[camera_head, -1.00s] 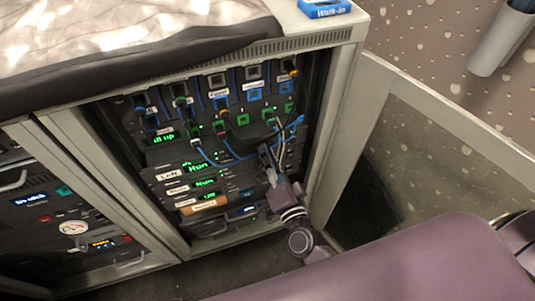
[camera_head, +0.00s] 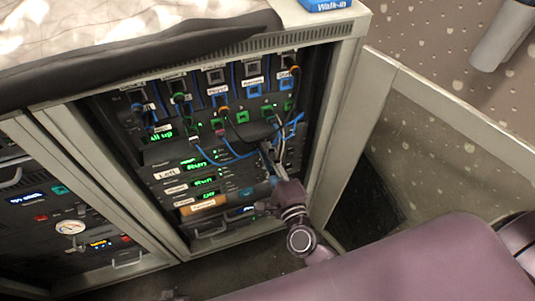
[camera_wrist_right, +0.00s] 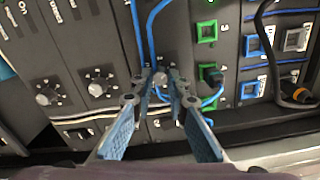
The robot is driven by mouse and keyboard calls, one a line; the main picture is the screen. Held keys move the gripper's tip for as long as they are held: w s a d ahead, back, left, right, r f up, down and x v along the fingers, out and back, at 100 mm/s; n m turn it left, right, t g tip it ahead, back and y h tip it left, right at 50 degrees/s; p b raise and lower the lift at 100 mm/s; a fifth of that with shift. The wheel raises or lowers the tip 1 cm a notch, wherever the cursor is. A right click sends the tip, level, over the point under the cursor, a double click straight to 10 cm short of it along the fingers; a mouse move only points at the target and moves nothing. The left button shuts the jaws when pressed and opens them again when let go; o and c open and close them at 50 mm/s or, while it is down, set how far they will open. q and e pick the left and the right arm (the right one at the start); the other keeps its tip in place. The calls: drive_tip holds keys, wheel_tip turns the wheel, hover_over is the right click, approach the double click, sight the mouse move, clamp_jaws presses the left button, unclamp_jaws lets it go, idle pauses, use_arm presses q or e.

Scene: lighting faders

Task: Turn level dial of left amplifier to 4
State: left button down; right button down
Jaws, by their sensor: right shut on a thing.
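The rack unit labelled "Left" (camera_head: 167,174) is in the open cabinet, with a green "Run" display in the head view. My right gripper (camera_head: 265,150) reaches to the right part of the rack in that view. In the right wrist view its fingertips (camera_wrist_right: 161,84) are closed around a small grey knob (camera_wrist_right: 160,77), mostly hidden between them. Two more grey dials with white scale marks, a nearer one (camera_wrist_right: 97,88) and a farther one (camera_wrist_right: 45,97), are to its left. I cannot read the held knob's scale or setting. My left gripper is not clearly seen.
Blue cables (camera_wrist_right: 141,40) run close by the right fingers. Green-framed sockets (camera_wrist_right: 207,32) and a black plug (camera_wrist_right: 210,74) are just to the right. In the head view, the cabinet side (camera_head: 335,110) and an open door (camera_head: 450,110) bound the space at right.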

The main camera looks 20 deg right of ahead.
use_arm(q)
drive_tip(key=shift+w+r, duration=0.25)
drive_tip(key=shift+r, duration=0.1)
use_arm(e)
drive_tip(key=shift+m, duration=0.4)
drive_tip(key=c, duration=1.9)
unclamp_jaws()
drive_tip(key=s, duration=1.2)
drive_tip(key=shift+d, duration=0.25)
